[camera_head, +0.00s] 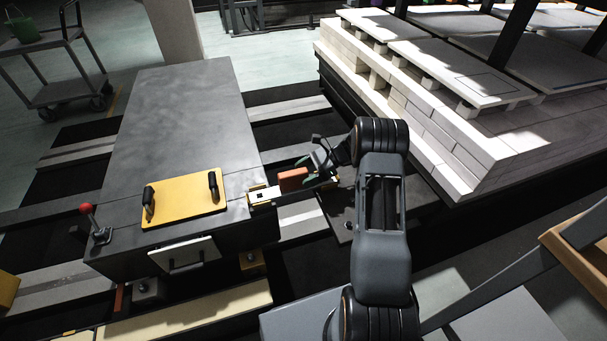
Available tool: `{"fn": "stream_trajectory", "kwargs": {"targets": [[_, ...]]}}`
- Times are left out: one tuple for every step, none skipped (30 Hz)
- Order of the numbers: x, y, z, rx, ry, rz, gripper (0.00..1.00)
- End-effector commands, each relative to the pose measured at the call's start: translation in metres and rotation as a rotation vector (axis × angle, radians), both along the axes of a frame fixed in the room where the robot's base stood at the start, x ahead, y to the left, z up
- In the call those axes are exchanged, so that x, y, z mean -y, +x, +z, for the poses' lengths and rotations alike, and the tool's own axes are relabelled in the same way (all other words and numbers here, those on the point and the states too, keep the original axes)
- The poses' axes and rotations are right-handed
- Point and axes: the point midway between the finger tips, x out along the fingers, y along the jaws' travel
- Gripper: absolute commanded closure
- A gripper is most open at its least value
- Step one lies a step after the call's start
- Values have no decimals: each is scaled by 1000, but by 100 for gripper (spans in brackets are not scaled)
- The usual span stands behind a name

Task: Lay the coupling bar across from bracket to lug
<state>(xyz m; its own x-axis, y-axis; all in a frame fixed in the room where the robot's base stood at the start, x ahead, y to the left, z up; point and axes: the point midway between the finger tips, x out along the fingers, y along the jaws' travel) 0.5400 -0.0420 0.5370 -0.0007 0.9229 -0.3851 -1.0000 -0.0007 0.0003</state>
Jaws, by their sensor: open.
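The coupling bar (266,193) appears as a pale bar with a dark square mark, at the right side of the grey machine. An orange-red block (292,180) sits along its line, at my gripper. A yellow-edged part at the bar's left end (250,198) may be the bracket. My gripper (311,173) is open, with a green finger showing just above and behind the block; its other finger is hard to make out. I cannot tell whether the fingers touch the block. The bar's right end and the lug are not clear, partly hidden by my gripper and arm.
The grey machine (180,110) carries a yellow plate (184,200) with black handles and a red-knobbed lever (88,210). The kiln car's pale brick stack (440,140) stands close on the right. A dark gap with rails lies between. A trolley (65,90) stands back left.

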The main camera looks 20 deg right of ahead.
Motion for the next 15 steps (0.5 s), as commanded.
{"fn": "stream_trajectory", "kwargs": {"targets": [[2, 0, 1, 0, 0, -1, 26], [3, 0, 1, 0, 0, -1, 26], [4, 0, 2, 0, -1, -1, 26], [5, 0, 2, 0, -1, -1, 26], [5, 0, 2, -1, -1, -1, 26], [7, 0, 3, -1, -1, -1, 26], [7, 0, 3, -1, -1, -1, 26], [8, 0, 4, -1, -1, -1, 26], [9, 0, 4, -1, -1, -1, 26], [10, 0, 4, -1, -1, -1, 26], [11, 0, 5, -1, -1, -1, 26], [12, 0, 5, 0, -1, -1, 26], [13, 0, 6, 0, -1, -1, 26], [14, 0, 6, 0, 0, -1, 26], [15, 0, 7, 0, 0, -1, 26]]}}
